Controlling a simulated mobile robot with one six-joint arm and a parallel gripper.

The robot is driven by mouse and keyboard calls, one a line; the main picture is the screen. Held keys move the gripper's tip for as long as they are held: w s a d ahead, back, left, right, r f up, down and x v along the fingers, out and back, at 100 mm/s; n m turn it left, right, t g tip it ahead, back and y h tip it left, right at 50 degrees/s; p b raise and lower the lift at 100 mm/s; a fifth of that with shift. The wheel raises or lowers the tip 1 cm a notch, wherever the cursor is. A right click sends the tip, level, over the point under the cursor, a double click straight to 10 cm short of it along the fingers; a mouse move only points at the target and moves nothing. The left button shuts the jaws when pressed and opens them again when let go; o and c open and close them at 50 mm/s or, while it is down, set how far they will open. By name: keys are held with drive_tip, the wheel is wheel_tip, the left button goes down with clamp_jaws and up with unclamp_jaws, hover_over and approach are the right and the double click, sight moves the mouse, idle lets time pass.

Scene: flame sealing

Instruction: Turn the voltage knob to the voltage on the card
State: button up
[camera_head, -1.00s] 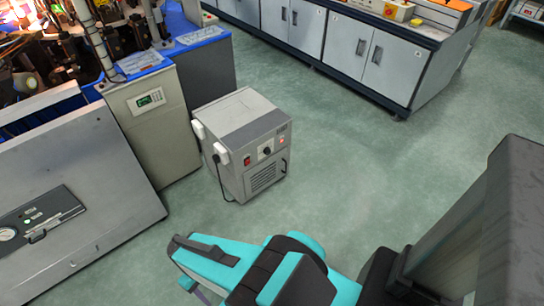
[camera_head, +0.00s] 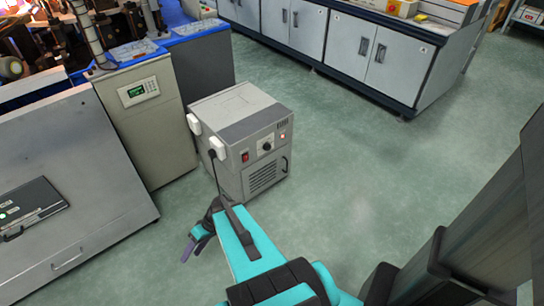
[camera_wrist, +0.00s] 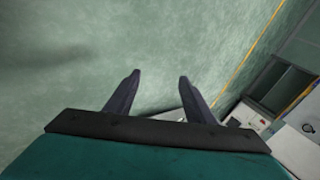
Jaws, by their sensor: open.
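A grey box unit (camera_head: 228,116) stands on the floor left of centre in the head view. Its front panel has a dark round knob (camera_head: 266,147) on a pale plate, between a red switch (camera_head: 245,157) and a small orange light (camera_head: 283,137). The knob's scale is too small to read. I cannot make out a voltage card. My gripper (camera_head: 196,245) is low and to the left of the box's front, apart from the knob. In the wrist view, its two dark fingers (camera_wrist: 160,76) are spread with nothing between them.
A black cord (camera_head: 213,168) hangs at the box's left front edge. A beige cabinet with a green display (camera_head: 138,92) and a sloped grey panel (camera_head: 75,180) stand to the left. White cabinets (camera_head: 345,45) line the back. The green floor to the right is clear.

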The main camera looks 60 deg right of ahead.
drive_tip(key=w+d+t+b, duration=0.2)
drive_tip(key=d+t+b, duration=0.1)
drive_tip(key=d, duration=0.4)
drive_tip(key=w+d+t+b, duration=0.2)
drive_tip(key=w+d+b, duration=0.1)
drive_tip(key=d, duration=0.4)
drive_tip(key=m+t+h+b, duration=0.2)
drive_tip(key=t+h+b, duration=0.7)
drive_tip(key=h+b, duration=0.4)
approach(269, 148)
drive_tip(key=v, duration=0.6)
drive_tip(key=shift+r, duration=0.2)
drive_tip(key=shift+w, duration=0.25)
drive_tip(key=b+x, duration=0.3)
drive_tip(key=x, duration=1)
drive_tip(key=shift+w, duration=0.2)
